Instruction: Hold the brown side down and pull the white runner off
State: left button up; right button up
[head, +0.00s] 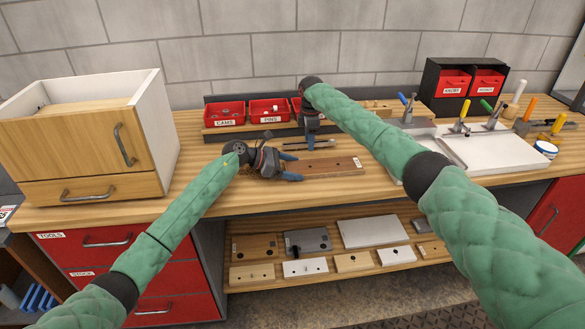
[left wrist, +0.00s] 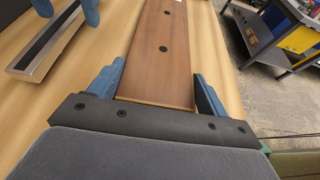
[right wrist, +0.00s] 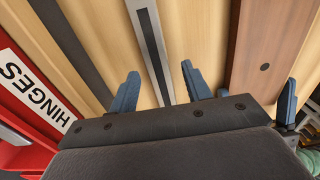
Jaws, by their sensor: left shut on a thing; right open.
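The brown side (head: 330,167) is a long flat board with dark holes, lying on the bench. My left gripper (head: 290,164) is shut across its left end, one finger along each long edge; this end shows in the left wrist view (left wrist: 160,70). The white runner (left wrist: 45,45), a pale strip with a dark lengthwise channel, lies beside the board with bare bench between them. My right gripper (head: 311,144) is open above the runner. In the right wrist view the runner (right wrist: 150,45) shows between and beyond its fingertips, apparently not touched.
Red bins (head: 268,112) stand behind on a rack. A wooden drawer cabinet (head: 90,140) is at the left. A white panel (head: 480,150) with toggle clamps lies to the right. Bench in front of the board is clear to the edge.

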notch_tip(320, 180, up, 12)
dwell(0.5)
pick_arm(q)
jog(key=o, duration=1.2)
